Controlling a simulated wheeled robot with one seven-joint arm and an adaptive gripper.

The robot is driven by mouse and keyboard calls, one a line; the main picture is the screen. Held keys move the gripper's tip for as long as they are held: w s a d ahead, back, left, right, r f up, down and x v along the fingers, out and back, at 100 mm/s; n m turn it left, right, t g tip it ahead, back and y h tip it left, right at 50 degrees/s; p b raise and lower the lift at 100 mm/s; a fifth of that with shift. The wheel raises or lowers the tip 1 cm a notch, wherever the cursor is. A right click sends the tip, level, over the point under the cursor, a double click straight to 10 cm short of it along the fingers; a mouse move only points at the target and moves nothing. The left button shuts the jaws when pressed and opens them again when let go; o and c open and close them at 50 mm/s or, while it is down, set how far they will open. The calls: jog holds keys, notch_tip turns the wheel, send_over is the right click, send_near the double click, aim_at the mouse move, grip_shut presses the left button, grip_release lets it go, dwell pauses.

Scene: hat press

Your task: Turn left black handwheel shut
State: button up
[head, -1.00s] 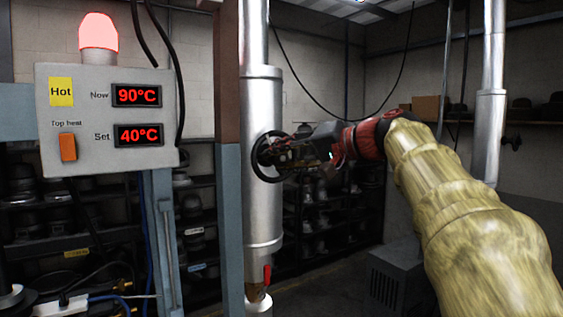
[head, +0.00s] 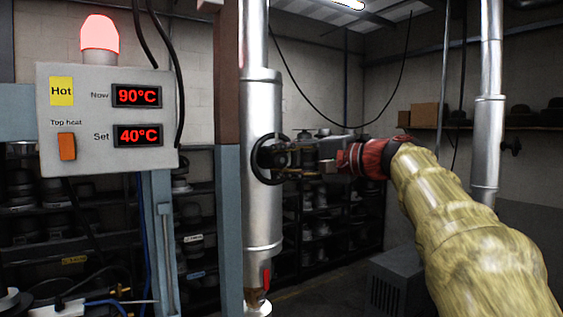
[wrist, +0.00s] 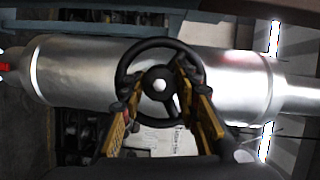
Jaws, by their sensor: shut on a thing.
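The black handwheel (head: 256,172) is mounted on the front of the silver vertical pipe (head: 262,215) left of centre in the head view. In the wrist view the handwheel (wrist: 122,70) has a light hub cap and spokes, and the pipe runs sideways behind it. My gripper (head: 272,158) reaches the wheel from the right. In the wrist view its yellow-sided fingers (wrist: 158,98) lie one on each side of the wheel's lower part and are shut on it. The exact contact of the fingertips is partly hidden.
A control box (head: 105,118) with a lit red lamp (head: 100,35) reads 90°C now and 40°C set. A red lever (head: 266,276) sits low on the pipe. A grey-brown post (head: 229,200) stands close left of the pipe. Another pipe (head: 489,140) with a dark wheel stands at right.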

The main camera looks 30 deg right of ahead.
jog(key=shift+f, duration=0.25)
jog(key=o, duration=0.8)
jog(key=shift+w, duration=0.1)
jog(key=shift+o, duration=0.2)
jog(key=shift+r, duration=0.1)
jog(key=v, duration=1.2)
